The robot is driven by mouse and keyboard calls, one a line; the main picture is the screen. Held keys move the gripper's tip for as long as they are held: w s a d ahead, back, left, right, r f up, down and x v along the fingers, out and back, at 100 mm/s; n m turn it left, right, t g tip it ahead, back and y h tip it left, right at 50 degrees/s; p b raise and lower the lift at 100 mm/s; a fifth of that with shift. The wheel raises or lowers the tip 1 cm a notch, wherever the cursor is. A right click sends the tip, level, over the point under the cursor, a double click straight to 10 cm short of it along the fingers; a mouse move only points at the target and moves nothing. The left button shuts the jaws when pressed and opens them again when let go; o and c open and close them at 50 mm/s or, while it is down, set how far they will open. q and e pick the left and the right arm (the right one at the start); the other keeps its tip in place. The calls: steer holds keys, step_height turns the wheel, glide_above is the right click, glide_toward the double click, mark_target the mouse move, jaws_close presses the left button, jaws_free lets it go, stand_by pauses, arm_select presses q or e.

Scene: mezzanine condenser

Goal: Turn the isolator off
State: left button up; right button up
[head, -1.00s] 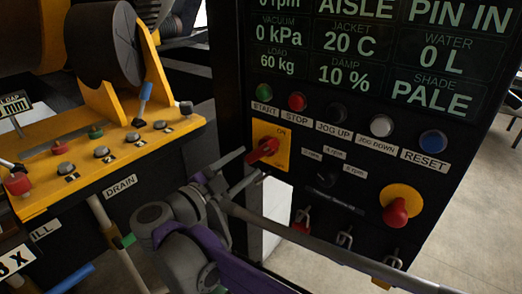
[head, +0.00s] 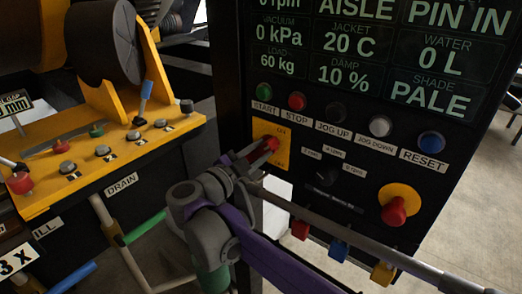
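The isolator is a red rotary handle (head: 271,143) on a yellow plate (head: 284,157), at the left edge of the black control panel, below the START and STOP buttons. A small label sits at the plate's upper right; its text is hard to read now. My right gripper (head: 264,149) is at the handle, with one finger on each side of it. The fingers are close together and appear shut on it, hiding its lower-left end. The handle slants from upper right to lower left. My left gripper is not in view.
Buttons run along the panel above the isolator, ending at blue RESET (head: 431,142). A dark selector knob (head: 326,176) and a red emergency stop (head: 395,210) sit to the right. Padlocks (head: 340,250) hang below, near my arm. A yellow machine (head: 100,165) with levers stands left.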

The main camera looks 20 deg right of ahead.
jaws_close()
steer(key=shift+m, duration=0.3)
steer(key=m, duration=0.3)
steer(key=shift+m+p, duration=0.35)
steer(key=shift+m, duration=0.05)
steer(key=m, duration=0.4)
steer(key=shift+r+p, duration=0.1)
steer(key=shift+p, duration=0.25)
steer(key=m, duration=0.5)
steer(key=shift+p, duration=0.4)
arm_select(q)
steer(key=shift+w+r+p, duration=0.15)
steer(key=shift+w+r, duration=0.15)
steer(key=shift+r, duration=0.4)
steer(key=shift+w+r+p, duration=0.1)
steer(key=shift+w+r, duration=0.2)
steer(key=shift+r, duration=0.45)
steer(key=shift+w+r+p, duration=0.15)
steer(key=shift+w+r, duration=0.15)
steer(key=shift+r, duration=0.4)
arm_select(e)
steer(key=shift+m, duration=2.3)
steer(key=o, duration=0.7)
jaws_free()
